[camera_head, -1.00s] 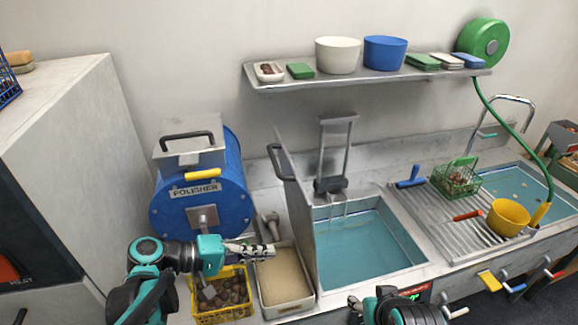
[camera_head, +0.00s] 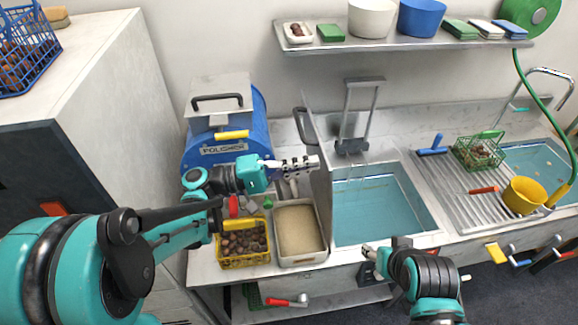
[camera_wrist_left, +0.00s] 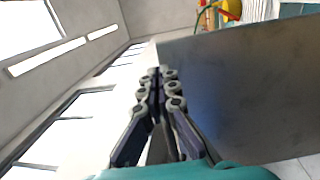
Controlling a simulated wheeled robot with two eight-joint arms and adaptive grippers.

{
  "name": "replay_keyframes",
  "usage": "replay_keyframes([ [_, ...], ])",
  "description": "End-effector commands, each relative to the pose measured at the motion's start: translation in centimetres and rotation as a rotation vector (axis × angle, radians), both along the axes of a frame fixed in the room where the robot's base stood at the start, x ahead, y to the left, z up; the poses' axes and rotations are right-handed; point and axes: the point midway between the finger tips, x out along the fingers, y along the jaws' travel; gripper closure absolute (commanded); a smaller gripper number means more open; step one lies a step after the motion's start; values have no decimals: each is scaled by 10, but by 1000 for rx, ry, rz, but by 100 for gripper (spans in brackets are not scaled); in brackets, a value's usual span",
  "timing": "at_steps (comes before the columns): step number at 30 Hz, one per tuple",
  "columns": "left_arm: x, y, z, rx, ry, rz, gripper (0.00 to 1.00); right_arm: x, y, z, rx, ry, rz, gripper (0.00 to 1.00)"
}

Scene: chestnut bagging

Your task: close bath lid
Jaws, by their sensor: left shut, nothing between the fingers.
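The bath (camera_head: 380,205) is a rectangular basin of blue-green water in the counter. Its grey lid (camera_head: 321,160) stands upright, open, along the bath's left edge, with a dark handle (camera_head: 300,125) near its top. The lid also fills the right of the left wrist view (camera_wrist_left: 245,95) as a flat dark panel. My left gripper (camera_head: 312,163) is shut and empty at the left face of the lid; I cannot tell whether it touches. Its closed fingers show in the left wrist view (camera_wrist_left: 160,80). My right gripper (camera_head: 372,262) is low in front of the bath; its jaws are unclear.
Left of the lid are a blue polisher (camera_head: 222,150), a yellow basket of chestnuts (camera_head: 243,262) and a tray of pale material (camera_head: 299,257). A draining board (camera_head: 470,190) with a green basket and yellow bowl lies right. A shelf (camera_head: 400,42) hangs above.

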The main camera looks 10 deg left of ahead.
Motion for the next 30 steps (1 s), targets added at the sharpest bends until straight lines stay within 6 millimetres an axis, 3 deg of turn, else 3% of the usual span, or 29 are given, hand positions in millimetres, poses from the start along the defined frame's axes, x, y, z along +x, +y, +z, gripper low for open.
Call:
replay_keyframes([
  [20, 5, -19, 5, 21, 6, 0, 100, 0, 0, 5, 0, 0, 0, 48],
  [26, 13, -57, 14, 104, 27, -6, 100, 0, 0, 22, 0, 0, 0, 48],
  [30, 24, -101, 17, 202, 52, -8, 100, 0, 0, 38, 0, 0, 0, 48],
])
